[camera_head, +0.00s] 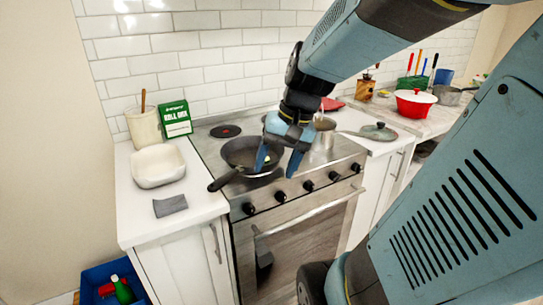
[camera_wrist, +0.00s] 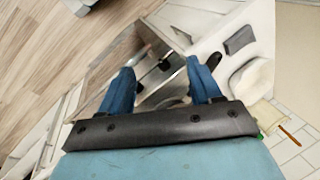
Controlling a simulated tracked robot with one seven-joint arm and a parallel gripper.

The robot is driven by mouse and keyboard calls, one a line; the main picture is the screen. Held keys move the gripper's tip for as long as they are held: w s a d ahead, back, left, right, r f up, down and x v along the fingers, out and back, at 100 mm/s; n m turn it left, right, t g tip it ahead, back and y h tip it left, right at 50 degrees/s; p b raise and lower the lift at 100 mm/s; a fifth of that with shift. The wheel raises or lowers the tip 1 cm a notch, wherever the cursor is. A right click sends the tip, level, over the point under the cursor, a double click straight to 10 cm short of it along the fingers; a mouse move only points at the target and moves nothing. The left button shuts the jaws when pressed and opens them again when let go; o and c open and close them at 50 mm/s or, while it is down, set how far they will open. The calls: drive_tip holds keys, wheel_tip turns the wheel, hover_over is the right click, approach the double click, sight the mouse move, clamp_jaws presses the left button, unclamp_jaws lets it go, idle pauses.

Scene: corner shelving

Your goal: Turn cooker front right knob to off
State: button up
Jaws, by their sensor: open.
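The cooker (camera_head: 215,150) has a steel top and a row of several black knobs along its front. The knobs at the right end of the row (camera_head: 356,167) and just left of it (camera_head: 334,176) are in clear view; their settings are too small to read. My gripper (camera_head: 277,165) is open and empty, pointing down above the cooker's front, by the pan and left of the right-end knobs. In the wrist view, the gripper (camera_wrist: 160,70) has its blue fingers spread, with a black knob (camera_wrist: 164,65) visible between them. Neither finger visibly touches a knob.
A black frying pan (camera_head: 240,153) sits on the hob, its handle over the front left edge. A pot (camera_head: 324,132) stands behind my gripper. The oven door handle (camera_head: 310,211) runs below the knobs. A white dish (camera_head: 158,168) and grey cloth (camera_head: 170,206) lie on the left counter.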

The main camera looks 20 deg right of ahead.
drive_tip(key=w+d+f+m+y, duration=0.5)
drive_tip(key=f+m+y, duration=0.1)
drive_tip(key=m+t+h, duration=0.6)
drive_tip(key=m+t, duration=1)
drive_tip(key=m, duration=0.4)
approach(335, 177)
drive_tip(key=w, duration=0.5)
drive_tip(key=w+f, duration=0.1)
drive_tip(key=w, duration=0.2)
drive_tip(key=shift+w+a, duration=0.1)
drive_tip(key=shift+a, duration=0.25)
